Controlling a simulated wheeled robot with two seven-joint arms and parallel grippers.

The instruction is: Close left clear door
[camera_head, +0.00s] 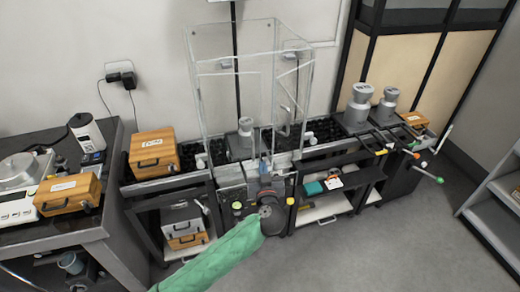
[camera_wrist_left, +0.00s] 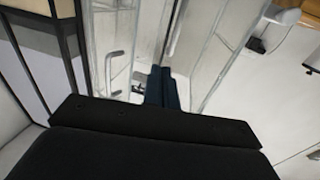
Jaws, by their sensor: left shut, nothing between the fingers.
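A tall clear enclosure (camera_head: 235,48) stands on the middle bench, with a metal weight (camera_head: 245,127) inside its lower part. Its clear panels overlap, so I cannot tell exactly which pane is the left door or how far it stands open. A pale handle (camera_head: 284,123) shows behind the panes at the right; a bar handle (camera_wrist_left: 118,70) also shows in the left wrist view. My left gripper (camera_head: 266,166) is at the enclosure's lower front edge. In the left wrist view its dark fingers (camera_wrist_left: 162,84) are together and empty, between clear panels. Contact with a pane is unclear. My right gripper is out of view.
A wooden box (camera_head: 153,153) sits on the bench left of the enclosure. Large metal weights (camera_head: 358,108) stand to the right. A dark side table (camera_head: 52,232) with a scale is at the left. The floor (camera_head: 350,255) in front is clear.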

